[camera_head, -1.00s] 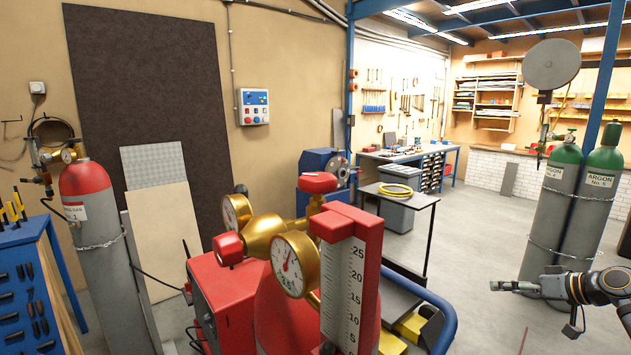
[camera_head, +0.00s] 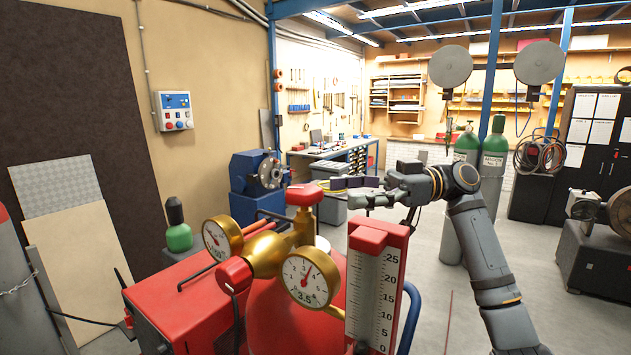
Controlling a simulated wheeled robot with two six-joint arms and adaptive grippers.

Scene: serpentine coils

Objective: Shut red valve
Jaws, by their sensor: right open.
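A red knob (camera_head: 304,195) sits on top of the brass valve body (camera_head: 268,252) of a red cylinder (camera_head: 285,325). A second red knob (camera_head: 234,274) sticks out at the front left of the brass regulator. Two round gauges, a left gauge (camera_head: 222,237) and a right gauge (camera_head: 310,281), flank it. My right gripper (camera_head: 345,191) comes in from the right, its open fingers pointing left toward the top knob. It appears to be just right of that knob with a small gap in the picture; the depth between them is unclear. It holds nothing visible. My left gripper is out of view.
A red-framed flow scale (camera_head: 377,290) stands right of the cylinder, below my right gripper. A red metal box (camera_head: 190,315) and a green bottle (camera_head: 178,230) are on the left. Argon cylinders (camera_head: 490,180) stand behind my right arm.

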